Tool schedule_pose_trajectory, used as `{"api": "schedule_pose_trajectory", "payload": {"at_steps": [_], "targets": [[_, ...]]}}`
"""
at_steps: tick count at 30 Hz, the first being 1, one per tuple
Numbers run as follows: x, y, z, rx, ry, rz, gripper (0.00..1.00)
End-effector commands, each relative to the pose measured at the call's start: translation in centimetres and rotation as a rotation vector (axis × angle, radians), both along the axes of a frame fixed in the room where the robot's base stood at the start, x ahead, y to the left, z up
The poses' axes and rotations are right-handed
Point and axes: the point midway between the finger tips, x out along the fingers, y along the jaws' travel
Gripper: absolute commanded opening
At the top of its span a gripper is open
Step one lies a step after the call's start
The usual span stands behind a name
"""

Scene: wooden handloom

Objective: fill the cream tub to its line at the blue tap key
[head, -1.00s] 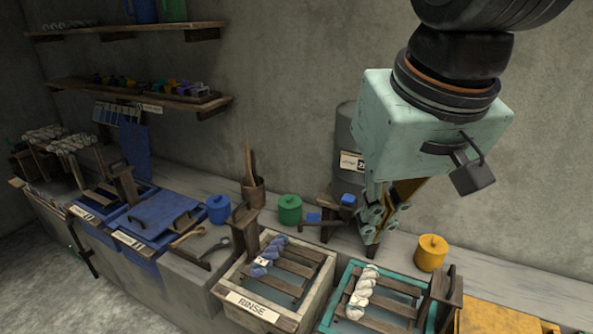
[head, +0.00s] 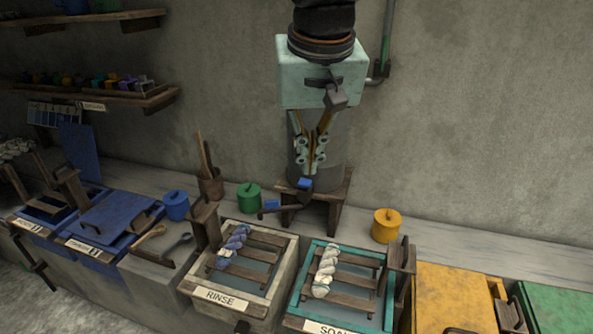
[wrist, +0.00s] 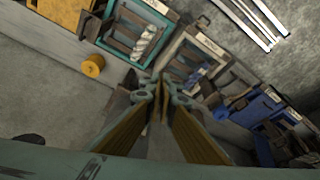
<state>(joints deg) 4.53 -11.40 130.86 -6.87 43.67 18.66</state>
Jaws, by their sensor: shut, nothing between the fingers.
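The cream tub (head: 286,248), labelled RINSE, stands front centre in the head view. A blue-and-white skein lies across its wooden slats. Grey-blue shows between the slats, but I cannot make out a fill line or the level. Behind it a grey barrel (head: 330,150) sits on a wooden stand. A blue tap key (head: 304,183) is at the barrel's front, and a second blue piece (head: 270,204) sits on a dark arm to its left. My gripper (head: 306,172) is shut and empty, pointing down just above the key in the picture. I cannot tell if they touch.
A teal tub (head: 384,310) with a white skein is right of the cream tub. Blue vats are at left. A pipe runs down the wall behind my arm.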

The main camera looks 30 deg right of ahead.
Motion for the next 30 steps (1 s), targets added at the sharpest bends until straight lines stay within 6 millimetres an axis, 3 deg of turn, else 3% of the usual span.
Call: {"api": "schedule_pose_trajectory", "payload": {"at_steps": [30], "targets": [[13.2, -5.6, -2.9, 0.004, 0.014, -0.205, 0.00]]}}
